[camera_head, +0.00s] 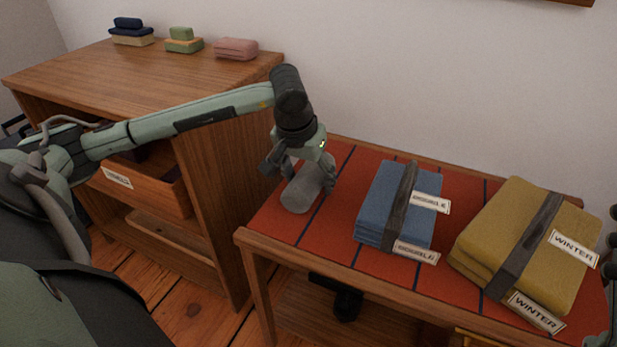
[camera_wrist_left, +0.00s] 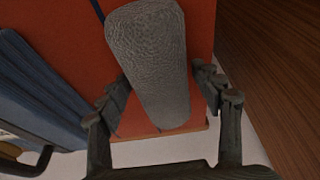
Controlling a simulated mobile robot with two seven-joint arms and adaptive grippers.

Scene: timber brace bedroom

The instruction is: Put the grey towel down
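The grey towel (camera_head: 303,189) is a rolled cylinder at the left end of the red-topped bench. My left gripper (camera_head: 303,171) comes down over it from above, with its fingers on both sides of the roll.
The bench's red striped cloth (camera_head: 342,212) also carries a folded blue stack (camera_head: 378,207) and a mustard stack (camera_head: 500,227) with labels. A strip of cloth is free between towel and blue stack. A wooden dresser (camera_head: 215,85) with an open drawer (camera_head: 138,188) stands left.

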